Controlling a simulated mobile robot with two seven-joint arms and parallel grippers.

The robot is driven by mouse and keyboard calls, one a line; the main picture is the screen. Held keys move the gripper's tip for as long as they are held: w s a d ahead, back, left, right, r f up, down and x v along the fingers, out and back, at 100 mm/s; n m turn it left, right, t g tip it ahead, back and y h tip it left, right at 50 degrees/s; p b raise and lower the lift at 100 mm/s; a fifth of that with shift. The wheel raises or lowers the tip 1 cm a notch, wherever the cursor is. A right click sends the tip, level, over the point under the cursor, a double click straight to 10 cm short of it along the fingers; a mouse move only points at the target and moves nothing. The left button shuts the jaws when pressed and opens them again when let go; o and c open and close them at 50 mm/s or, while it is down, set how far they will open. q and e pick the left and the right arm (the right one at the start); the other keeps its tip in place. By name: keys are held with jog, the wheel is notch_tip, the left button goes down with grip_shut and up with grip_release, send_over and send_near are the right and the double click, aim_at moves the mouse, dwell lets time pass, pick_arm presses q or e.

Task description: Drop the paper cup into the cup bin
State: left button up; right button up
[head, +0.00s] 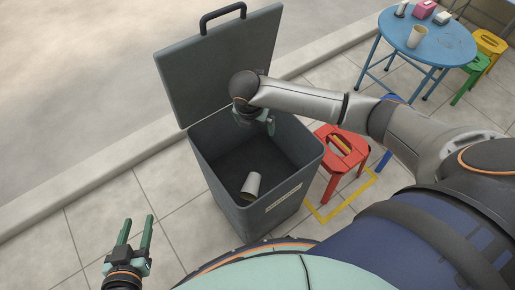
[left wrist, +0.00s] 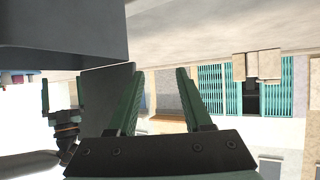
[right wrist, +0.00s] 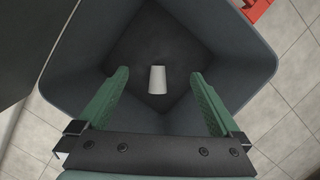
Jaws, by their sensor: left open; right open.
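The paper cup (head: 251,186) is white and lies tilted inside the open grey cup bin (head: 214,174). In the right wrist view the cup (right wrist: 157,80) shows on the dark floor of the bin (right wrist: 80,60), between and beyond the fingers. My right gripper (head: 268,124) is over the bin opening, pointing down, and in its wrist view (right wrist: 158,100) it is open and empty, apart from the cup. My left gripper (head: 135,232) is open and empty, left of the bin and away from it; its fingers also show in the left wrist view (left wrist: 160,100).
The bin's lid (head: 215,62) stands raised at the back. A red stool (head: 340,160) stands right of the bin. A blue round table (head: 428,40) with another cup (head: 417,36) is at the upper right, near green and yellow stools. Tiled floor left of the bin is clear.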

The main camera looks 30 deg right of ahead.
pick_arm(q)
jog(key=shift+s+d+f+n+g+p, duration=0.15)
jog(key=shift+s+f+g+p, duration=0.55)
jog(key=shift+s+f, duration=0.3)
jog(key=shift+s+d+f+n+g+p, duration=0.15)
jog(key=shift+s+f+g+p, duration=0.35)
jog(key=shift+s+f+g, duration=0.4)
pick_arm(e)
jog(key=v, duration=0.8)
pick_arm(q)
jog(key=shift+s, duration=0.1)
pick_arm(e)
jog(key=shift+d+f, duration=0.1)
